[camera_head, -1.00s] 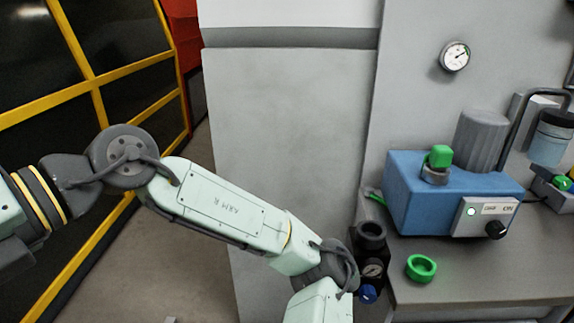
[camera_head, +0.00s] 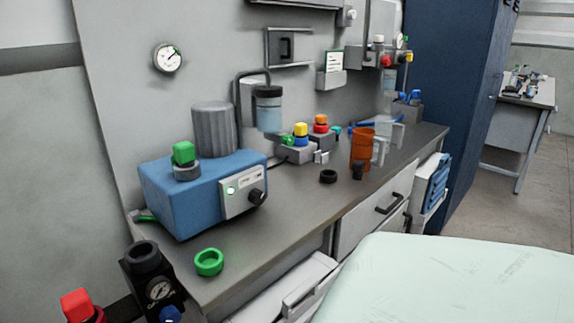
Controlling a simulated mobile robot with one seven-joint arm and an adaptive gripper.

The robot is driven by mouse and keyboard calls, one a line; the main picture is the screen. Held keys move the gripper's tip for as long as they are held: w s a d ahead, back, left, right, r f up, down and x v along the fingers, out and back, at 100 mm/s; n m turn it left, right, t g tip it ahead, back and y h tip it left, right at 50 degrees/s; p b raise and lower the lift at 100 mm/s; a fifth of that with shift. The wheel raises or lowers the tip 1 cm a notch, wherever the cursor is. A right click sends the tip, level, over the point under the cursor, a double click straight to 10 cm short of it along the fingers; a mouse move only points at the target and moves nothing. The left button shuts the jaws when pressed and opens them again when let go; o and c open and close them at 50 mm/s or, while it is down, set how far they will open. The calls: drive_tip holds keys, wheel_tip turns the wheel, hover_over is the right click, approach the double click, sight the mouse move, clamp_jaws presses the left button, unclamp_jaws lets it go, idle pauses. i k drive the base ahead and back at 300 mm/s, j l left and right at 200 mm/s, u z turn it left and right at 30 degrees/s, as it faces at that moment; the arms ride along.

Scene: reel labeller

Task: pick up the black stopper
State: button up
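A small dark piece (camera_head: 358,171) stands on the grey worktop (camera_head: 290,205), just in front of the orange cup (camera_head: 361,149); it looks like the black stopper. A low black ring (camera_head: 328,176) lies to its left, apart from it. Both are small in this view, so I cannot be fully sure which is the stopper. My gripper is not in view.
A blue machine (camera_head: 205,190) with a green knob stands at the left of the worktop, with a green ring (camera_head: 209,262) in front. Small boxes with coloured buttons (camera_head: 301,130) and a clear jug (camera_head: 384,135) stand behind. The worktop's front middle is clear; drawers (camera_head: 375,215) lie below.

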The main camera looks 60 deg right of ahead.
sight(358, 166)
drive_tip(key=i+z, duration=0.1)
drive_tip(key=z, duration=0.35)
drive_tip(key=i+z, duration=0.1)
drive_tip(key=z, duration=1.8)
